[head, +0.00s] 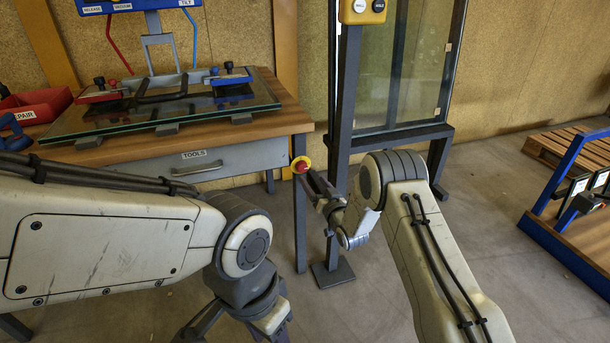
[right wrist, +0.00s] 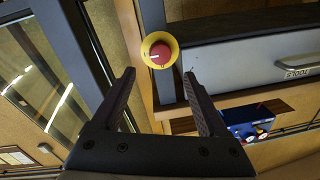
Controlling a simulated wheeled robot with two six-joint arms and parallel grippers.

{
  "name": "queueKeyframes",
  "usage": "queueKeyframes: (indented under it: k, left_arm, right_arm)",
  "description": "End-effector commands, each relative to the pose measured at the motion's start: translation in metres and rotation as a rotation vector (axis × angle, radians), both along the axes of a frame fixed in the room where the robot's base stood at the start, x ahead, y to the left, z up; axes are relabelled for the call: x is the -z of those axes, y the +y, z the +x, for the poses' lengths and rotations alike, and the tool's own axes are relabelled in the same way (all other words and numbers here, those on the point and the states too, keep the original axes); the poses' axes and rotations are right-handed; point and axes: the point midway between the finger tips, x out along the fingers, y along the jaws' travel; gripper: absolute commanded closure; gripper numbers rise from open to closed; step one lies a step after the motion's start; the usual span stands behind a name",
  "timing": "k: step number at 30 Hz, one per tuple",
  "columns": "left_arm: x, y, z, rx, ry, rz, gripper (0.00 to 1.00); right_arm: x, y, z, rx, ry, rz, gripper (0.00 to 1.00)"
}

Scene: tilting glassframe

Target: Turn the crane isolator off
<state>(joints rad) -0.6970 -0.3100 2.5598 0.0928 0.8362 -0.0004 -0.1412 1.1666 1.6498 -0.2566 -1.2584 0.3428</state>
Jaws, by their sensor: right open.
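The crane isolator (head: 301,165) is a red round knob on a yellow ring, mounted at the bench corner by the dark leg. In the right wrist view the isolator (right wrist: 159,50) faces me, with a white mark running from its middle toward the left. My right gripper (head: 312,180) is at the isolator in the head view. In the right wrist view my right gripper (right wrist: 159,75) has its fingers wide apart, empty, with the knob just beyond and between the tips. My left gripper (head: 235,325) is low in the head view, partly cut off by the bottom edge.
The wooden bench (head: 285,88) carries a glass pane (head: 160,122) with a dark lifting frame, above a grey drawer (head: 199,166). A grey post with a yellow control box (head: 362,11) and a framed window (head: 413,60) stand right of it. A blue-edged rack (head: 565,168) stands far right.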

Motion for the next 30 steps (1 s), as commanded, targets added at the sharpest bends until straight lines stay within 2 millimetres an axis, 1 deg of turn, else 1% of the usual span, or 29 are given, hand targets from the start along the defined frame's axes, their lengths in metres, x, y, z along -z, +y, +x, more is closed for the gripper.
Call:
queueKeyframes:
  k: [1, 6, 12, 18, 26, 27, 29, 30]
  left_arm:
    - [0.005, 0.0, 0.0, 0.0, 0.0, 0.0, 0.5]
    - [0.012, 0.0, 0.0, 0.0, 0.0, 0.0, 0.5]
    - [0.018, 0.0, 0.0, 0.0, 0.0, 0.0, 0.5]
    - [0.02, 0.0, 0.0, 0.0, 0.0, 0.0, 0.5]
    - [0.02, 0.0, 0.0, 0.0, 0.0, 0.0, 0.5]
    - [0.02, 0.0, 0.0, 0.0, 0.0, 0.0, 0.5]
    - [0.02, 0.0, 0.0, 0.0, 0.0, 0.0, 0.5]
    - [0.02, 0.0, 0.0, 0.0, 0.0, 0.0, 0.5]
  right_arm:
    - [0.002, 0.004, 0.009, -0.001, -0.003, 0.0, 0.23]
    - [0.003, 0.016, 0.037, -0.001, -0.002, 0.0, 0.23]
    - [0.002, 0.025, 0.06, 0.0, 0.001, 0.0, 0.23]
    - [0.001, 0.029, 0.07, 0.0, 0.002, -0.001, 0.23]
    - [0.0, 0.029, 0.07, 0.0, 0.002, -0.001, 0.23]
    - [0.0, 0.029, 0.07, 0.0, 0.003, -0.001, 0.31]
    - [0.0, 0.029, 0.07, 0.0, 0.003, -0.001, 0.54]
    - [0.0, 0.029, 0.07, 0.0, 0.002, -0.001, 0.69]
